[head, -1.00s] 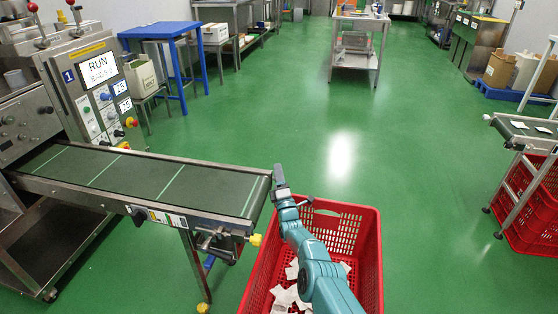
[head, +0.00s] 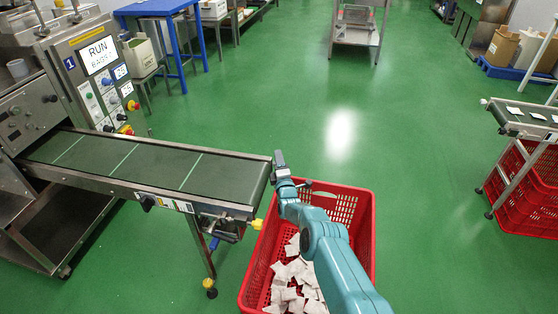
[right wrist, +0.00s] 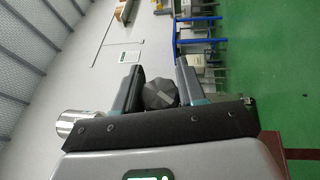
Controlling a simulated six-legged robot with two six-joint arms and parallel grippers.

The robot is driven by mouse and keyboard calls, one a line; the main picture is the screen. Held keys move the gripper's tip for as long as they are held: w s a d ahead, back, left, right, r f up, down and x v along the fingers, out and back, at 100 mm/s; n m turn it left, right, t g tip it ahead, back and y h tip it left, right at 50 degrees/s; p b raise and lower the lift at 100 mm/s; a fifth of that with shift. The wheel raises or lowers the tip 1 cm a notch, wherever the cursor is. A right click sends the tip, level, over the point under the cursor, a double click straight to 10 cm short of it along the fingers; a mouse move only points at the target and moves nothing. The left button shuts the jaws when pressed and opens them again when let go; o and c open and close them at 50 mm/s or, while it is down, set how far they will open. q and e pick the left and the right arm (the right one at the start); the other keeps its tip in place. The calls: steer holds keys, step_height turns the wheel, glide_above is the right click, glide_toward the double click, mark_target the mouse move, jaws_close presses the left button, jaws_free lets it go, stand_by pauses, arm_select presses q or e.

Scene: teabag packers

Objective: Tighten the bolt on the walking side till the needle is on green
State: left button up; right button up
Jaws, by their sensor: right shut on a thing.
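My right gripper (head: 280,165) is at the far corner of the green belt conveyor's (head: 150,165) right end. In the right wrist view the two fingers of my right gripper (right wrist: 159,80) are on either side of a dark faceted knob (right wrist: 159,93), the bolt head, and are shut on it. The gripper hides this knob in the head view. A yellow knob (head: 257,224) shows at the near corner of the conveyor end. A coloured scale label (head: 165,203) is on the conveyor's near side; its needle is too small to read. My left gripper is not in view.
A red crate (head: 362,235) with several white teabags (head: 292,280) stands below the conveyor end, under my right arm. The control panel (head: 100,75) reads RUN. Another conveyor (head: 520,118) over a red crate is at right. The green floor between is clear.

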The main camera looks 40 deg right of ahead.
steer(key=o, duration=0.7)
steer(key=shift+s+a, duration=0.1)
steer(key=p+v, duration=0.7)
steer(key=v, duration=0.9)
steer(key=shift+s, duration=0.1)
